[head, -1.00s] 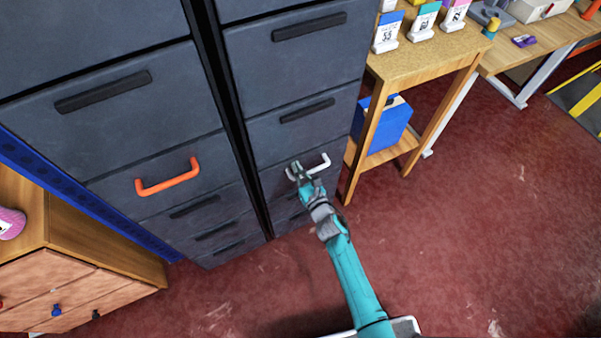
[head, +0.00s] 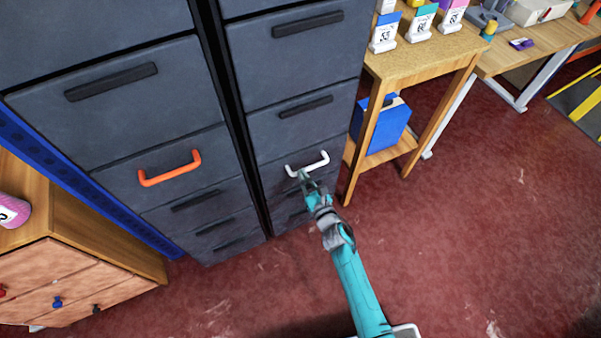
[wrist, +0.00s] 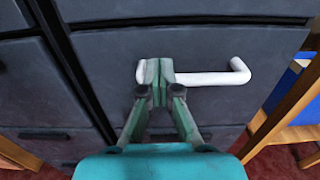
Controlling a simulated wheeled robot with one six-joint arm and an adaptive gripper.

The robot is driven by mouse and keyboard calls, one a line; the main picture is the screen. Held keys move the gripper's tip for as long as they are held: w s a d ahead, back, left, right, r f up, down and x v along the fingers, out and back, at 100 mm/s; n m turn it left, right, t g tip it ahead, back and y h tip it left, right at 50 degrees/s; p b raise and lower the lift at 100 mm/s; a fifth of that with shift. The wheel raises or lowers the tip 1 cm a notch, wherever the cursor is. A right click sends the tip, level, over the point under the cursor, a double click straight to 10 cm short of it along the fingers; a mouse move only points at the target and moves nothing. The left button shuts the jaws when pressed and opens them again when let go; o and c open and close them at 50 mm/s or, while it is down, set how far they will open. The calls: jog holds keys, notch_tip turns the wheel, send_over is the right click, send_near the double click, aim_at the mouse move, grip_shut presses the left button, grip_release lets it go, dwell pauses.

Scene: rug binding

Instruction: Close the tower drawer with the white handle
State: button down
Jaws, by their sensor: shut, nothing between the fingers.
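The white handle (head: 318,162) is a U-shaped bar on a dark grey drawer (head: 272,173) in the right-hand tower. In the head view this drawer front looks about level with the fronts around it; a small gap cannot be ruled out. My gripper (head: 303,175) is shut and empty at the left end of the handle. In the wrist view, the fingertips of my gripper (wrist: 154,80) stand together before the left end of the white handle (wrist: 210,78) and hide part of it. Whether they touch the handle or the drawer front (wrist: 215,108) I cannot tell.
An orange handle (head: 170,170) is on a drawer of the left tower. A wooden table (head: 425,52) with a blue box (head: 378,128) on its lower shelf stands close at the right. A wooden cabinet (head: 75,275) is at the lower left. The red floor at the right is open.

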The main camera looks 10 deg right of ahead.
jog(key=v, duration=0.9)
jog(key=shift+f, duration=0.1)
jog(key=s+d+r+m+h, duration=0.1)
jog(key=s+d+r+m, duration=0.15)
jog(key=s+m, duration=0.85)
jog(key=s+d+r+m+h, duration=0.1)
jog(key=s+r+m+h, duration=0.15)
jog(key=s+m, duration=0.8)
jog(key=s+d+r+m+g+h, duration=0.1)
jog(key=s+d+r+m+g, duration=0.1)
jog(key=s+r+m, duration=1.2)
jog(key=shift+s+m+g, duration=0.3)
jog(key=shift+s+m, duration=0.65)
jog(key=shift+m, duration=0.8)
jog(key=shift+d+r, duration=0.1)
jog(key=shift+d, duration=0.05)
